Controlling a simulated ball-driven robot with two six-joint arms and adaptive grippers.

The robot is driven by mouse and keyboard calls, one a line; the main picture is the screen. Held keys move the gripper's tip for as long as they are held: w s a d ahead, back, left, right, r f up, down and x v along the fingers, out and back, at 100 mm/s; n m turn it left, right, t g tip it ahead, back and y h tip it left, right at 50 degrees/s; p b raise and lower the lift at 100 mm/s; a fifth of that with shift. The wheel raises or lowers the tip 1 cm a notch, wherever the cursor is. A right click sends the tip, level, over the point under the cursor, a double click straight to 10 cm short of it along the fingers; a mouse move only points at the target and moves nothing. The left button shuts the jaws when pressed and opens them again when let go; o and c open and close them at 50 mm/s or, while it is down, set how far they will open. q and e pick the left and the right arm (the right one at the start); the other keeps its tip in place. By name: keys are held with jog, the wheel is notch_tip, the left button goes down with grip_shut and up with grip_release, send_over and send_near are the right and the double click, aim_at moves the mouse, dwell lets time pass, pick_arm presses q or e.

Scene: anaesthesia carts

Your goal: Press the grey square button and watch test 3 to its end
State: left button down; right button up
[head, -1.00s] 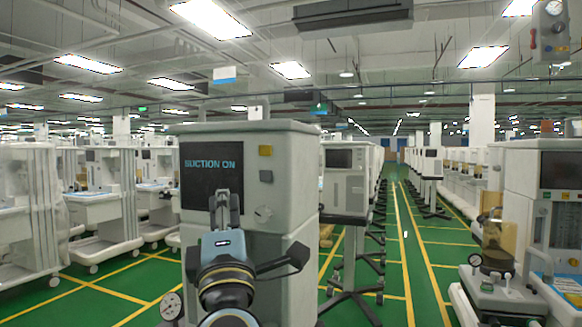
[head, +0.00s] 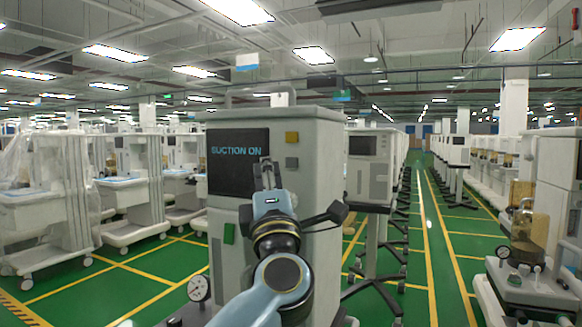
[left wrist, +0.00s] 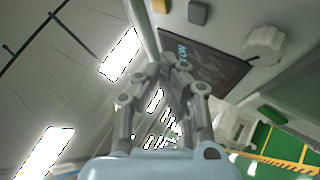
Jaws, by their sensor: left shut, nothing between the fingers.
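The grey square button (head: 292,163) sits on the front of a cream cart, below a yellow square button (head: 292,137). The dark screen (head: 232,180) to their left reads "SUCTION ON" in blue. My left gripper (head: 265,165) is shut and empty, in front of the panel between screen and grey button; I cannot tell any contact. In the left wrist view, the shut fingertips (left wrist: 178,66) overlap the screen (left wrist: 215,65), with the grey button (left wrist: 199,12) beyond them at the top and a pale knob (left wrist: 263,45) to the right. My right gripper is not in view.
A green part (head: 229,233) and a round gauge (head: 199,288) are low on the cart. Another monitor cart (head: 370,165) stands close on its right. White carts (head: 125,190) line the left. A green aisle (head: 440,240) with yellow lines runs open to the right.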

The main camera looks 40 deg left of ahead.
aim_at(292, 163)
pick_arm(q)
jog(key=shift+w+a, duration=0.2)
jog(key=shift+w, duration=0.45)
jog(key=shift+w+a, duration=0.2)
jog(key=shift+w, duration=0.5)
jog(key=shift+w+a, duration=0.2)
jog(key=shift+w, duration=0.45)
jog(key=shift+w+a, duration=0.15)
jog(key=shift+w, duration=0.25)
jog(key=shift+w+a, duration=0.15)
jog(key=shift+w, duration=0.25)
dwell(0.5)
jog(key=shift+s, duration=0.1)
jog(key=shift+s+d+p, duration=0.3)
jog(key=shift+s+p, duration=0.1)
jog(key=shift+s, duration=0.35)
